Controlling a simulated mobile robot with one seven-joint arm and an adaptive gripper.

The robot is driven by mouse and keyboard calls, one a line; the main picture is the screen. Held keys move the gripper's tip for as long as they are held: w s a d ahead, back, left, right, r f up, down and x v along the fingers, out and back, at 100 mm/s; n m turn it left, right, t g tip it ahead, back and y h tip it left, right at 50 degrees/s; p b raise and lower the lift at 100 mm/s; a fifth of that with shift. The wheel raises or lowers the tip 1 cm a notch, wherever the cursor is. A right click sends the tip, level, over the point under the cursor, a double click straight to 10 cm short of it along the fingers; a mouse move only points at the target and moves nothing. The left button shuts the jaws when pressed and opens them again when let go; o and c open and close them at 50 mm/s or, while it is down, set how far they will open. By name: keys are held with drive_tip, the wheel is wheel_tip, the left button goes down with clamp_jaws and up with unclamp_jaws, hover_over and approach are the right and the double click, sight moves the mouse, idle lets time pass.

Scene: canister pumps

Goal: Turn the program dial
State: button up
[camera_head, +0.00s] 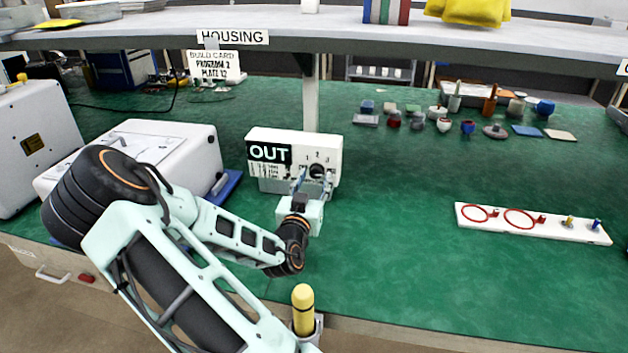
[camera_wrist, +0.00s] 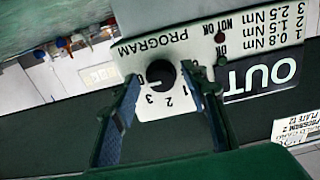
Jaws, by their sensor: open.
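The program dial is a round black knob (camera_head: 317,170) on the front of a white box (camera_head: 293,146) marked OUT. It also shows in the wrist view as a black knob (camera_wrist: 161,74), upside down, with PROGRAM and the numbers 1, 2 and 3 around it. A pale mark shows on the knob, but its exact setting is hard to tell. My gripper (camera_head: 312,183) is open in front of the dial. In the wrist view my gripper (camera_wrist: 162,76) has one finger on either side of the knob, with visible gaps; I cannot tell how deep the tips reach.
A build card (camera_head: 214,64) above reads PROGRAM 2, PLATE 12. A white machine (camera_head: 150,150) stands left of the box. A yellow-topped cylinder (camera_head: 303,310) stands at the table's front edge. A white fixture strip (camera_head: 535,223) lies right. Green table between is clear.

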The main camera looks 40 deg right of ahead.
drive_tip(key=shift+w+d, duration=0.1)
drive_tip(key=shift+d, duration=0.05)
drive_tip(key=shift+c, duration=0.2)
clamp_jaws()
